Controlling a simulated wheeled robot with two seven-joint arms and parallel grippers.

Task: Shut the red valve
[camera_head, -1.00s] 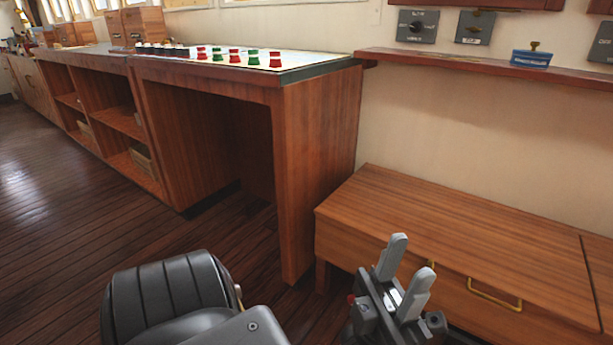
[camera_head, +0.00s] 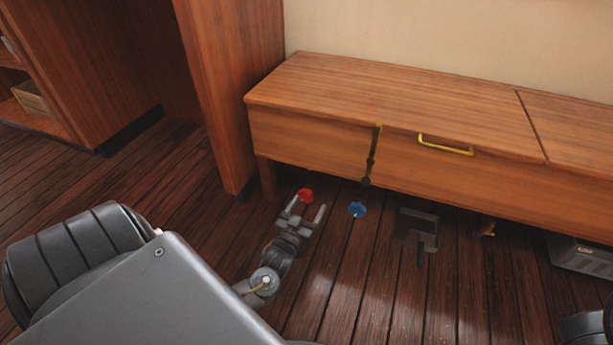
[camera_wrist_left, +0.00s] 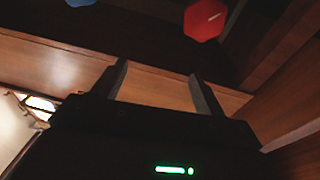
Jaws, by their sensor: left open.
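The red valve (camera_head: 306,195) has a small red handle low under the wooden bench, near its left leg. It also shows in the left wrist view (camera_wrist_left: 205,20) as a red knob at the top, beyond the fingers. My left gripper (camera_head: 304,212) is open and empty, with its two fingers pointing toward the red valve. In the head view the valve shows between the fingertips; whether they touch it I cannot tell. In the left wrist view the fingers (camera_wrist_left: 158,80) stand apart with nothing between them. My right gripper is not in view.
A blue valve (camera_head: 357,209) is just right of the red one. The wooden bench (camera_head: 380,90) with a brass handle overhangs both. A dark bracket (camera_head: 416,228) and a grey box (camera_head: 580,254) are under the bench further right. A cabinet side panel (camera_head: 230,90) stands at left.

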